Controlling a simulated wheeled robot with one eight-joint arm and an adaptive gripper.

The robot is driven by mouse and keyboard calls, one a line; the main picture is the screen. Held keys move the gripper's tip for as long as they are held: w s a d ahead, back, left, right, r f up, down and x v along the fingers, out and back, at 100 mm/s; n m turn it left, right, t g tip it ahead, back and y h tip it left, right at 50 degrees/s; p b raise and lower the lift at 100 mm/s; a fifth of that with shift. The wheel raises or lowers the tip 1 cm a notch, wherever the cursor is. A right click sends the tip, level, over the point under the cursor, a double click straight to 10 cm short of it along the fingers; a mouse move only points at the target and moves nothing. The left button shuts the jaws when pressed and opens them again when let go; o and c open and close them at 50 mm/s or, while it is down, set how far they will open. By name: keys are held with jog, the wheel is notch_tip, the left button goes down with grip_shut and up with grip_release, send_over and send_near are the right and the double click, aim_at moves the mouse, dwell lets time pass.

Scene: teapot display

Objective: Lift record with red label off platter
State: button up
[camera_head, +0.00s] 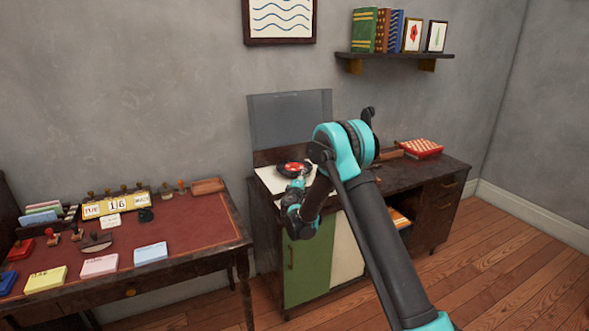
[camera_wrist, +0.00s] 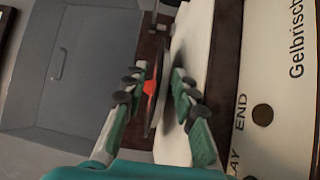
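The black record with its red label (camera_head: 293,167) is on the white-topped record player (camera_head: 270,181) on the cabinet. In the wrist view the record is seen nearly edge-on, its red label (camera_wrist: 150,87) between my fingers. My gripper (camera_head: 298,181) is at the record's near edge. In the wrist view my gripper (camera_wrist: 160,78) is open, with one green, dark-padded finger on each side of the record and a gap between them. Whether a pad touches the record is unclear. The platter under the record is mostly hidden.
The raised grey lid (camera_head: 290,118) stands behind the player. A red-and-white board box (camera_head: 419,148) lies on the cabinet's right. The desk (camera_head: 190,233) at left holds stamps and note pads. A shelf (camera_head: 400,55) with books hangs above. Open floor lies right.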

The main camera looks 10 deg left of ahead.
jog(key=shift+c, duration=0.5)
grip_shut()
jog(key=shift+r, duration=0.1)
